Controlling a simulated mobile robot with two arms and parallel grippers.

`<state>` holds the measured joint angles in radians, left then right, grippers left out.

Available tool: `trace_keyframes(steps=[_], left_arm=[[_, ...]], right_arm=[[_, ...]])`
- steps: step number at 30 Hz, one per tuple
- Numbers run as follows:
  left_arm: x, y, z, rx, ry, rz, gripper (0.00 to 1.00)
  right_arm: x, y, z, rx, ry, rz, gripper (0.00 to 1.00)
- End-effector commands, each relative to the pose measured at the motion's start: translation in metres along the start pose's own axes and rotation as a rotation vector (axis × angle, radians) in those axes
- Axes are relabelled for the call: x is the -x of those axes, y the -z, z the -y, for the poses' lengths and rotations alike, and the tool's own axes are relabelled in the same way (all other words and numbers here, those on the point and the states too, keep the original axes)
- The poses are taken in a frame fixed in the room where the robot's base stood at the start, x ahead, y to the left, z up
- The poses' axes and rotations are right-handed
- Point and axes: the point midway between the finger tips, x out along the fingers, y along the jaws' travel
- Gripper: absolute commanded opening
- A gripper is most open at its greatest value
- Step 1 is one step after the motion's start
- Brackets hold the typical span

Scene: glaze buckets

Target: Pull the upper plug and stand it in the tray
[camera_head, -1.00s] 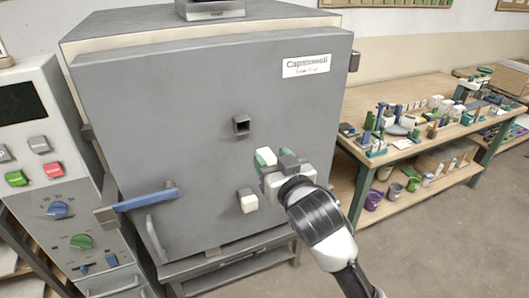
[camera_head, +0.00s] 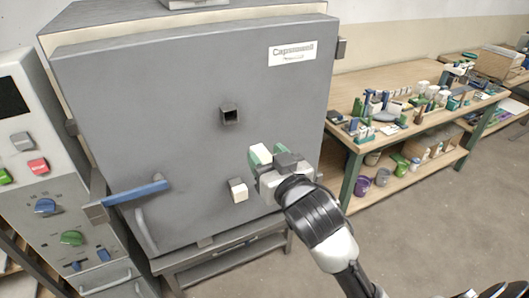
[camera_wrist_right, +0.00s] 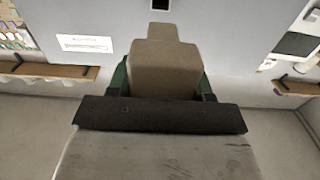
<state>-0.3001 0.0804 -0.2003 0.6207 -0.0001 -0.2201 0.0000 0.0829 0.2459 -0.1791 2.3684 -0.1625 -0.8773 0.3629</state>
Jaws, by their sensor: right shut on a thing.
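My right gripper (camera_head: 266,157) is shut on a pale plug (camera_head: 262,153) between green fingertips, in front of the kiln door and clear of it. In the right wrist view the plug is a beige stepped block (camera_wrist_right: 165,68) between the fingers. The upper hole (camera_head: 229,115) in the grey door is a dark, empty square. The lower plug (camera_head: 238,190) sticks out of the door, left of my gripper in the picture. I cannot make out the tray for certain among the small things on the workbench. My left gripper is out of view.
The kiln door (camera_head: 150,110) has a blue-handled latch (camera_head: 137,193) at its left. A control panel (camera_head: 45,170) stands further left. The wooden workbench (camera_head: 345,95) at the right carries many small items, with buckets (camera_head: 382,177) on its lower shelf. The floor in front is open.

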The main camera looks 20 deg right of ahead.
Motion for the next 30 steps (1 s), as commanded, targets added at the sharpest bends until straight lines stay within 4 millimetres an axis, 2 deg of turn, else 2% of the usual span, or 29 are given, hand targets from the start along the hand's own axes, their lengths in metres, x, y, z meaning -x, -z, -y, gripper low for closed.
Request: trace_keyframes(steps=[18,30], left_arm=[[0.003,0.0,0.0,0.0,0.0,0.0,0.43],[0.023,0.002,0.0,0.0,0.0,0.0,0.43]], right_arm=[[0.032,0.0,0.0,-0.001,-0.001,-0.001,0.25],[0.051,0.002,0.0,-0.001,-0.001,0.001,0.25]])
